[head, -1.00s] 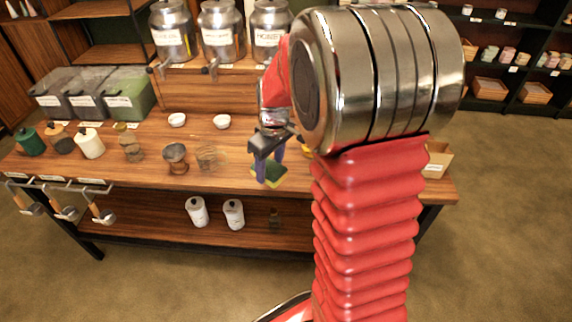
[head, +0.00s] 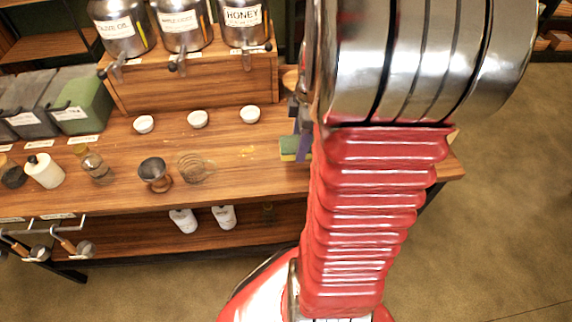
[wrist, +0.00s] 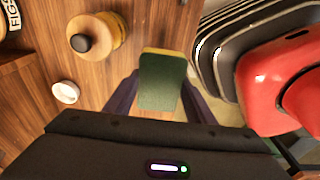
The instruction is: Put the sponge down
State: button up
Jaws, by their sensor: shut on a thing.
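The sponge (wrist: 160,82) is a green pad with a yellow layer, held between the purple fingers of my gripper (wrist: 158,98) in the wrist view. My gripper is shut on it. In the head view the sponge (head: 290,149) shows at the left edge of my red arm, over the right part of the wooden counter (head: 225,187). My arm hides most of my gripper (head: 302,147) there. I cannot tell whether the sponge touches the counter.
Three white bowls, one of them here (head: 197,118), stand in front of the steel dispensers (head: 183,25). A dark cup (head: 155,174) and a glass jar (head: 196,167) stand to the left.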

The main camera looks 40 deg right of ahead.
dwell(0.3)
jog(key=shift+f, duration=0.15)
send_over(296, 172)
jog(key=shift+s+d+f, duration=0.1)
jog(key=shift+f, duration=1.4)
jog(key=shift+d+f, duration=0.1)
jog(key=shift+f, duration=1.35)
jog(key=shift+f, duration=1.9)
jog(key=o, duration=1.1)
